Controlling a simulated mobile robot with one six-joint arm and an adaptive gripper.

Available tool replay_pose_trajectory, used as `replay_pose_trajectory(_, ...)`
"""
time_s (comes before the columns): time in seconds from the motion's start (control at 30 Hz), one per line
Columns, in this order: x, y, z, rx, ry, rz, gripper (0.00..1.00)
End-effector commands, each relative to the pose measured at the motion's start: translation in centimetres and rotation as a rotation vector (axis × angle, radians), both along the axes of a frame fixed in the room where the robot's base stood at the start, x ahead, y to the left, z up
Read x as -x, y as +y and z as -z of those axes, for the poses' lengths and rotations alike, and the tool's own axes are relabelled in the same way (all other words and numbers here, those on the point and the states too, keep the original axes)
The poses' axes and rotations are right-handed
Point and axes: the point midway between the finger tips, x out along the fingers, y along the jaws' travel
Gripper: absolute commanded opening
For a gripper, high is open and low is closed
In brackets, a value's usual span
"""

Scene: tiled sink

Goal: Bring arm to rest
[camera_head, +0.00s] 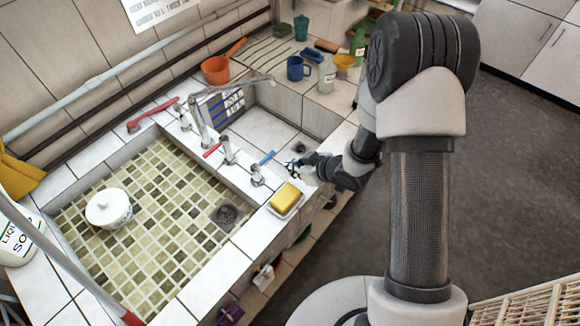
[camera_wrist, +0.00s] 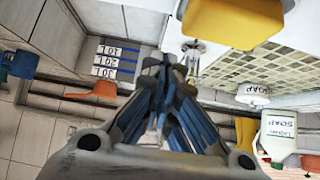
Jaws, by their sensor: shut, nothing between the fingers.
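My gripper (camera_head: 303,166) is at the sink's front edge in the head view, beside the tap handle and just behind the yellow sponge. In the wrist view my gripper (camera_wrist: 166,68) shows with its fingers together and nothing between them. My arm is extended from the right side of the head view out to the sink edge. The gripper looks apart from the sponge, but the exact gap to the tiles cannot be told.
The yellow sponge (camera_head: 285,196) lies in a white dish near the gripper. Taps (camera_head: 258,175) line the divider. An orange pot (camera_head: 216,69) and blue mug (camera_head: 298,68) stand behind.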

Motion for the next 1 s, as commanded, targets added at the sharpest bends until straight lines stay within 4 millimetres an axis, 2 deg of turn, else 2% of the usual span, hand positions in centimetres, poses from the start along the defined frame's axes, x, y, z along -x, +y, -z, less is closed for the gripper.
replay_pose_trajectory(0.03, 0.4, -0.9, -1.5, -0.001, -0.005, 0.006, 0.00)
replay_pose_trajectory(0.2, 2.1, -2.9, -4.0, -0.001, -0.005, 0.003, 0.00)
replay_pose_trajectory(0.33, 2.9, -4.0, -5.2, -0.001, -0.004, 0.004, 0.00)
replay_pose_trajectory(0.53, 3.5, -4.6, -5.8, -0.001, -0.004, 0.001, 0.00)
replay_pose_trajectory(0.83, 3.1, -5.2, -6.3, 0.023, -0.010, 0.014, 0.00)
replay_pose_trajectory(0.93, 1.9, -6.9, -8.1, 0.093, -0.030, 0.068, 0.00)
replay_pose_trajectory(1.0, 1.0, -8.8, -10.2, 0.165, -0.044, 0.134, 0.00)
